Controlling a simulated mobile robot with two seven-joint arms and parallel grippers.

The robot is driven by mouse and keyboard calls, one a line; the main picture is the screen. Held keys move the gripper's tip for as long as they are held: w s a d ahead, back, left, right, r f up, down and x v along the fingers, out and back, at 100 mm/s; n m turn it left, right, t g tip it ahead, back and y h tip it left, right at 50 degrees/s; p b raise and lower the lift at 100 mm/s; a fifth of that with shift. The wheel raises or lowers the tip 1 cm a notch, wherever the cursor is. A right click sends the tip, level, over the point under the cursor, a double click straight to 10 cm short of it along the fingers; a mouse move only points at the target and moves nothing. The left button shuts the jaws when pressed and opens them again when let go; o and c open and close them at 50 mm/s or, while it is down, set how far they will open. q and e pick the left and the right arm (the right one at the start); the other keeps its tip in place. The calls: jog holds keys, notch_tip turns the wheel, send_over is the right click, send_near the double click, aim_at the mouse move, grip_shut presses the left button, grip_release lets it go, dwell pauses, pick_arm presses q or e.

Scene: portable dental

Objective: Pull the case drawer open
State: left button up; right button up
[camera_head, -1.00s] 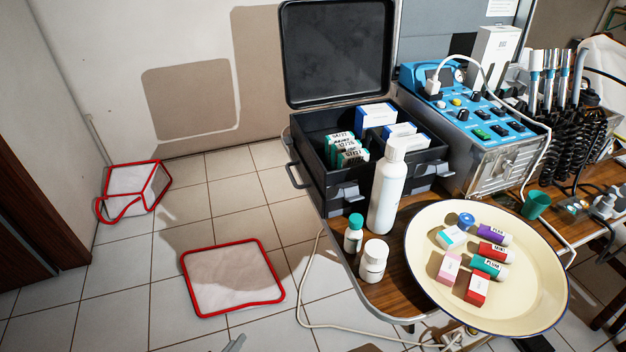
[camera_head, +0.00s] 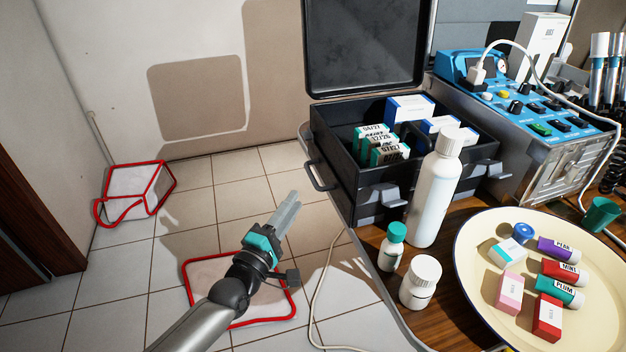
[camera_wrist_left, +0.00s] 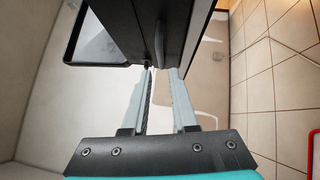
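The black case (camera_head: 352,172) stands on the wooden cabinet top with its lid (camera_head: 362,50) raised. Small labelled boxes sit in its upper tray. A dark handle (camera_head: 318,178) sticks out from the case's left side. My left gripper (camera_head: 292,202) is in front of and below this handle, over the floor, with its fingers pointing up toward the case. In the left wrist view the two fingers (camera_wrist_left: 161,75) are apart with nothing held between them. The dark case side (camera_wrist_left: 130,30) and a handle (camera_wrist_left: 160,45) lie just beyond the tips. My right gripper is not in view.
A white bottle (camera_head: 436,190), a small teal-capped bottle (camera_head: 391,248) and a white jar (camera_head: 419,285) stand in front of the case. A cream tray (camera_head: 475,270) with tubes and boxes is at right. A cable (camera_head: 322,290) hangs beside the cabinet. Red-edged bags lie on the floor.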

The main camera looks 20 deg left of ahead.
aim_at(312, 174)
pick_arm(q)
jog(key=shift+b+x, duration=1.6)
jog(key=shift+x, duration=3.3)
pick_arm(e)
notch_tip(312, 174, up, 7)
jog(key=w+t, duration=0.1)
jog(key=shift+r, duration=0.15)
pick_arm(q)
jog(key=shift+a, duration=0.1)
grip_shut()
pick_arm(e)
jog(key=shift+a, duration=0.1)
